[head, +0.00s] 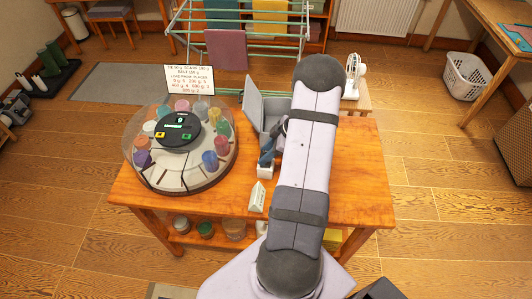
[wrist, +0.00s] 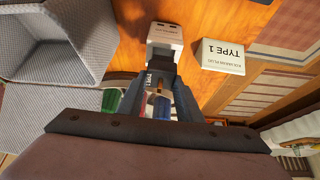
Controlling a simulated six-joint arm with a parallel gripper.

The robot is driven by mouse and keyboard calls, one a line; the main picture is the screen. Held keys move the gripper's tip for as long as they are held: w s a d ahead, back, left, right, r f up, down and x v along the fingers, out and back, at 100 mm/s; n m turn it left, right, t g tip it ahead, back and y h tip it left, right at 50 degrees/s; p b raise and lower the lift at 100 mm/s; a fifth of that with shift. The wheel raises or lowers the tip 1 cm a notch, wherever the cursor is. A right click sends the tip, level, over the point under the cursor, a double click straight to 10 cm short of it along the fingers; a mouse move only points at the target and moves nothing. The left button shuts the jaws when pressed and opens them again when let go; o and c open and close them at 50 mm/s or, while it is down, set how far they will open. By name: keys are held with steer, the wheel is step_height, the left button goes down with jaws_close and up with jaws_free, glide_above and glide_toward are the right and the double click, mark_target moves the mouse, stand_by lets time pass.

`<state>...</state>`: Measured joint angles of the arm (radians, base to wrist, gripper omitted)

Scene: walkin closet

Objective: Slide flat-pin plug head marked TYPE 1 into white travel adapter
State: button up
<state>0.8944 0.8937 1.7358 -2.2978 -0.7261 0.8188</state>
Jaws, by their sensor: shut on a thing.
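The white travel adapter (wrist: 164,33) has small dark openings on its face and shows upright at the top centre of the wrist view. In the head view the adapter (head: 265,172) stands on the table, left of my arm. My gripper (wrist: 160,85) is shut on a dark grey plug head (wrist: 161,66), whose far end overlaps the adapter's near edge in the picture. I cannot tell whether they touch, and the pins are hidden. A white card marked TYPE 1 (wrist: 223,56) stands beside the adapter. In the head view my gripper (head: 268,158) is partly hidden by my arm.
An open grey box (wrist: 50,40) with a raised lid stands close to the adapter; it is also in the head view (head: 262,112). A round carousel (head: 182,180) with coloured jars and a sign (head: 190,79) are at the left. The table's front right (head: 355,195) is clear.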

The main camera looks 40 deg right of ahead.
steer(key=shift+f, duration=0.95)
stand_by(1.0)
stand_by(0.7)
steer(key=shift+f+p, duration=0.3)
steer(key=shift+p, duration=0.05)
stand_by(0.9)
steer(key=o, duration=1.5)
steer(key=shift+o, duration=0.2)
step_height(320, 180, up, 6)
steer(key=p, duration=0.6)
steer(key=shift+f, duration=0.1)
steer(key=shift+r+p, duration=0.65)
steer(key=shift+r, duration=0.45)
